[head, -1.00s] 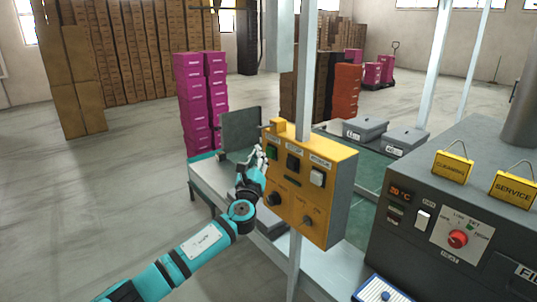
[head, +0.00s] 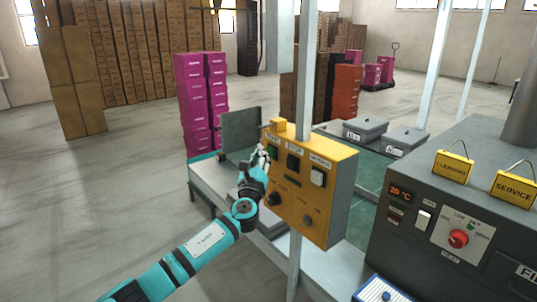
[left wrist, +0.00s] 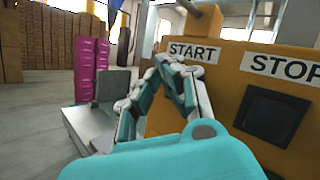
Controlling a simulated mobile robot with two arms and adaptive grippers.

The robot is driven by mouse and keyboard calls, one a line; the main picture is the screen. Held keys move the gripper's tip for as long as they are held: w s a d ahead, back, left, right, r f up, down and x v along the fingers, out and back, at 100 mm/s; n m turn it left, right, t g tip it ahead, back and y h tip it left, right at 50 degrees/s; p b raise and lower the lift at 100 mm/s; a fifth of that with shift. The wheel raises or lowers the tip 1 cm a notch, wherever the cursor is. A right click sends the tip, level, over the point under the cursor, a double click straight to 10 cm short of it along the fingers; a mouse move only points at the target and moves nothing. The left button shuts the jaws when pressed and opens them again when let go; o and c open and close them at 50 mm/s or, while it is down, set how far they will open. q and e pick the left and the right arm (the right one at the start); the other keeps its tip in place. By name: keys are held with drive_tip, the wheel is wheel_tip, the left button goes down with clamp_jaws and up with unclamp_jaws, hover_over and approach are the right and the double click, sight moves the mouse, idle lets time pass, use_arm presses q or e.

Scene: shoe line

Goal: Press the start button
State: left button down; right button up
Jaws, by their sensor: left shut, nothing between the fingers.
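The yellow control box (head: 318,205) hangs on a grey post. Its green start button (head: 273,152) is at the upper left of the face, under the START label (left wrist: 193,52) that reads clearly in the left wrist view. My left gripper (head: 264,151) is shut and empty, with its fingertips (left wrist: 168,66) at the button. In the left wrist view the fingers hide the button, so I cannot tell whether they touch it. My right gripper is in neither view.
A dark stop button (head: 293,162) and a white button (head: 317,177) sit to the right on the same face, with dark knobs (head: 274,199) below. The grey post (head: 306,75) rises behind the box. A dark grey machine (head: 435,205) stands at the right.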

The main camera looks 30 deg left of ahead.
use_arm(q)
drive_tip(key=shift+w+d+b, duration=0.25)
drive_tip(key=shift+w+b, duration=0.05)
drive_tip(key=shift+w, duration=0.25)
idle(0.5)
drive_tip(key=shift+s+a, duration=0.1)
idle(0.3)
drive_tip(key=shift+s+a+p, duration=0.3)
drive_tip(key=shift+s+p, duration=0.05)
drive_tip(key=shift+s, duration=0.45)
drive_tip(key=s, duration=0.1)
drive_tip(key=s+a+p, duration=0.1)
drive_tip(key=s, duration=0.1)
drive_tip(key=s+a, duration=0.1)
drive_tip(key=shift+s, duration=0.3)
drive_tip(key=shift+f, duration=0.1)
idle(0.5)
